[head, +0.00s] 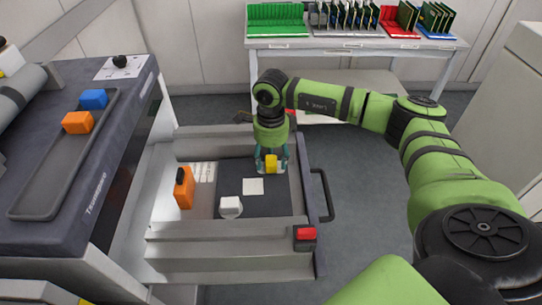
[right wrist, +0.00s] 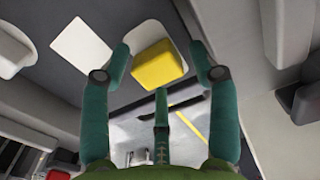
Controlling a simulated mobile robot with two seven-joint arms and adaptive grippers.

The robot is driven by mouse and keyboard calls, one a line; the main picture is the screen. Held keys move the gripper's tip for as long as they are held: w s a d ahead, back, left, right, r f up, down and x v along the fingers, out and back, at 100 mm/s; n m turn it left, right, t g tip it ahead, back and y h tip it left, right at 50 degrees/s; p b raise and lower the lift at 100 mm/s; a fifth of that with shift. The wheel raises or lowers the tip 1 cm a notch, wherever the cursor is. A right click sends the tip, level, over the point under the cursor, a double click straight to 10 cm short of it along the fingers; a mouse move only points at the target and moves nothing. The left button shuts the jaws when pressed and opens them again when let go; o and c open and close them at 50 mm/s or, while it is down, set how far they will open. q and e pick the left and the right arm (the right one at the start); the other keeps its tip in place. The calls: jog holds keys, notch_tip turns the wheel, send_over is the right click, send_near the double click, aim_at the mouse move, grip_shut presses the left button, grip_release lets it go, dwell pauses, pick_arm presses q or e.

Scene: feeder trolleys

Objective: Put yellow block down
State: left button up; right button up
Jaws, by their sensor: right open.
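The yellow block (head: 271,164) is in the open grey drawer (head: 225,240), near its far right part, on the dark mat (head: 275,197). In the right wrist view the yellow block (right wrist: 155,66) lies over a white square (right wrist: 172,46), part of which shows beside it. My right gripper (head: 271,168) points down over the block. Its green fingers are spread, with the block between and a little beyond the fingertips in the right wrist view (right wrist: 160,62). Contact with the fingers cannot be told. My left gripper is not in view.
A bare white square (head: 253,186) and a white block (head: 231,207) are on the mat. An orange piece with a black top (head: 184,190) stands left of it. The drawer handle (head: 323,195) sticks out right.

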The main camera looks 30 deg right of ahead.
aim_at(271, 159)
jog(key=shift+r, duration=0.15)
notch_tip(271, 159, up, 12)
jog(key=b, duration=0.2)
dwell(2.6)
